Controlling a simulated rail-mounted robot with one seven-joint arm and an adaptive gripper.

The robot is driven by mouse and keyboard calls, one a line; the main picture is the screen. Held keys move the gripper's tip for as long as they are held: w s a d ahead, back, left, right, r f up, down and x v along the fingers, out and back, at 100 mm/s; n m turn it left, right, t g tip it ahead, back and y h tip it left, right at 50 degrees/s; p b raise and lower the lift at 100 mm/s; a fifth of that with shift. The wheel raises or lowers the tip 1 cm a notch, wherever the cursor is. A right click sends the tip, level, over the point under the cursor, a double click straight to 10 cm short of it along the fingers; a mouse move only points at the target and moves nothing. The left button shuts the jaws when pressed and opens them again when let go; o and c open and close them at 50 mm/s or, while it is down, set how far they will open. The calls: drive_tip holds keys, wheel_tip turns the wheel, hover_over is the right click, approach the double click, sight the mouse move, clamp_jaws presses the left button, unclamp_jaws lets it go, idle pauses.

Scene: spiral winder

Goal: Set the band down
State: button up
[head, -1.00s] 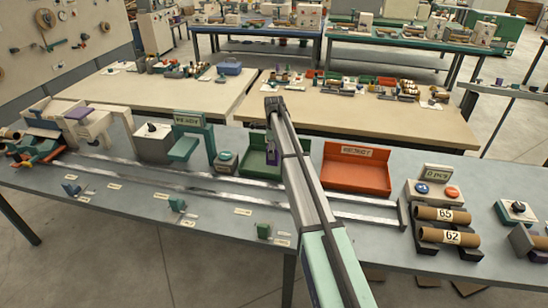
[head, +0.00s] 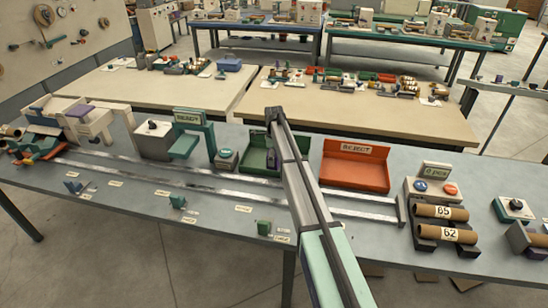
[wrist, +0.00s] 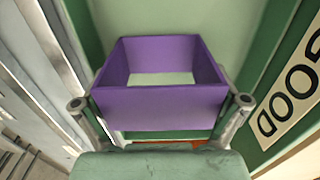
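The band is a purple, open square ring. In the wrist view the band (wrist: 160,108) sits between the two fingers of my gripper (wrist: 161,104), one finger close against each side. My gripper appears shut on it. Pale green floor shows through the band's opening; whether its lower edge touches that floor I cannot tell. Around it are the walls of the green bin, with a "GOOD" label (wrist: 291,101) at the right. In the head view my gripper (head: 273,148) is at the green bin (head: 256,158), and my arm hides part of the bin.
An orange reject bin (head: 355,175) stands right of the green bin. Metal rails (head: 160,175) run in front. Labelled tubes (head: 445,233) lie at the right.

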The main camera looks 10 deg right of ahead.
drive_tip(key=shift+r, duration=0.15)
wheel_tip(320, 180, up, 12)
drive_tip(key=b, duration=0.4)
idle(0.3)
